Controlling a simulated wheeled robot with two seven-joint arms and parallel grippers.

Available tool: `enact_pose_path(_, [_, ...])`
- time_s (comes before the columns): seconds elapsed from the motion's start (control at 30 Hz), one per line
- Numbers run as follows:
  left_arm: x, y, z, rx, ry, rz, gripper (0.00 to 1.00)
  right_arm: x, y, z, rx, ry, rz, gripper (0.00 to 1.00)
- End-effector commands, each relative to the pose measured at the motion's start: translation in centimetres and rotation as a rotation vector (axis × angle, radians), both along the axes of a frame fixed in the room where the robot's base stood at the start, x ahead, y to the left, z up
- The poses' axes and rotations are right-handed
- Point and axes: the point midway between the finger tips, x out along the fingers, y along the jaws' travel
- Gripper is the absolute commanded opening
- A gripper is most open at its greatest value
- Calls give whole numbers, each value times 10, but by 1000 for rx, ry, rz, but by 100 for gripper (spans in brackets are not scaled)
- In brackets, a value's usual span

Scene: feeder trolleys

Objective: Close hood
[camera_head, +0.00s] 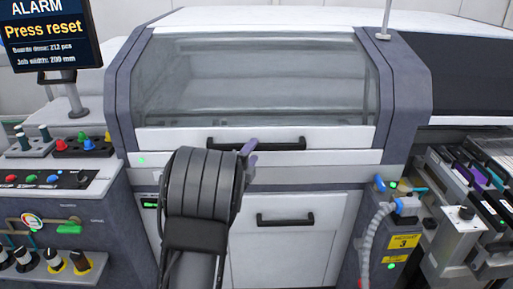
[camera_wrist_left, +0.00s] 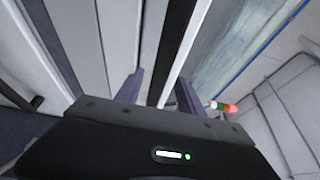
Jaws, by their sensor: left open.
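The hood (camera_head: 340,139) is a light panel with a large clear window (camera_head: 255,75) on the front of the machine. It looks lowered, its bottom edge close to the white strip below; I cannot tell whether it is fully seated. A black bar handle (camera_head: 285,144) runs along its lower part. In the left wrist view, the open fingers (camera_wrist_left: 158,92) lie either side of the dark handle bar (camera_wrist_left: 170,45); contact is unclear. My right gripper is out of view.
A lower door with a black handle (camera_head: 285,219) sits below. A control panel (camera_head: 60,181) and an alarm screen (camera_head: 45,35) reading "Press reset" stand at left. Feeders (camera_head: 475,190) and a grey hose (camera_head: 372,235) are at right. A red-green light (camera_wrist_left: 224,107) shows in the wrist view.

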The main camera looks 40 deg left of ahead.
Motion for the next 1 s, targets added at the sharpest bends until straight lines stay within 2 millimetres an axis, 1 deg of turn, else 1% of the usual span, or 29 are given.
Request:
enact_pose_path(0.03, [8,2,-1,3,2,-1,45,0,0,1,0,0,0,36])
enact_pose_path(0.1, [19,5,0,2,1,-1,45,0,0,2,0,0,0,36])
enact_pose_path(0.23, [31,8,0,0,1,0,45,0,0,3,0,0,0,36])
enact_pose_path(0.37, [36,9,0,-2,0,-1,45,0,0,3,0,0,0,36])
enact_pose_path(0.57, [36,9,0,-3,-1,0,45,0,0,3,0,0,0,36])
enact_pose_path(1.0, [36,9,0,-2,0,0,10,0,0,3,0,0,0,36])
